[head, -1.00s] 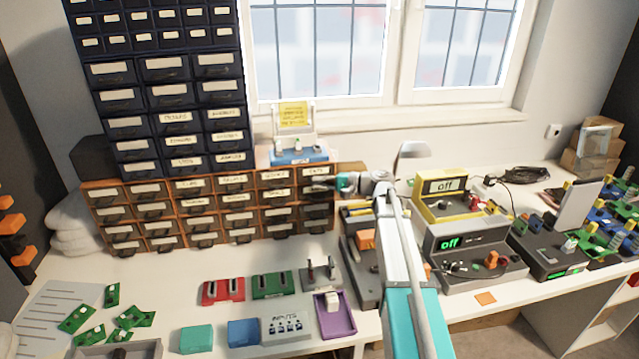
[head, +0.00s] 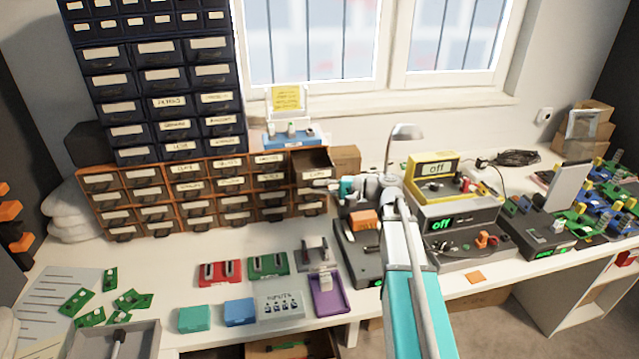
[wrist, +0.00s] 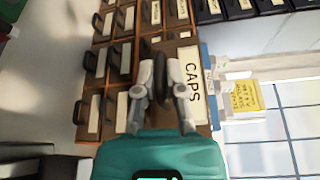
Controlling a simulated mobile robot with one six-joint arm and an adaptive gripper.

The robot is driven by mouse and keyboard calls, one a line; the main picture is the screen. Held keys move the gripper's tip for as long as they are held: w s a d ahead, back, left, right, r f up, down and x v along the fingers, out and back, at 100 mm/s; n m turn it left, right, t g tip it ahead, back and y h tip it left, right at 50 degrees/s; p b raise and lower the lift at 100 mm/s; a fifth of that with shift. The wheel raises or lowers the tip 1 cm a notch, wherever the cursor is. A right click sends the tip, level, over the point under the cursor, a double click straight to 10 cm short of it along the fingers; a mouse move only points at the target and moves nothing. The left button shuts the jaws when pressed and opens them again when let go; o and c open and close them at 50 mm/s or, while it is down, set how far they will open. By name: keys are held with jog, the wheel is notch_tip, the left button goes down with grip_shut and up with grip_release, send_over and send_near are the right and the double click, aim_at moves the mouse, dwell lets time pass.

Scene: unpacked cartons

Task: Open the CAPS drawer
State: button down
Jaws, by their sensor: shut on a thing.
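The CAPS drawer (head: 313,158) is at the top right end of the orange-brown drawer cabinet. It stands pulled out, with its open top showing in the head view. In the wrist view its front carries a white label reading CAPS (wrist: 191,80). My gripper (head: 310,183) is at the front of this drawer. In the wrist view its two fingers are closed around the dark drawer handle (wrist: 159,58), beside the label. The inside of the drawer is too small to make out.
The other drawers of the orange-brown cabinet (head: 182,190) look shut. A brown box (head: 346,158) stands right of the open drawer. A lamp (head: 405,133) and grey and yellow devices stand to the right. Red, green and grey holders stand in front on the white bench.

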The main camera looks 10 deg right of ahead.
jog(key=shift+s, duration=0.2)
jog(key=c, duration=0.7)
grip_release()
jog(key=shift+w, duration=0.1)
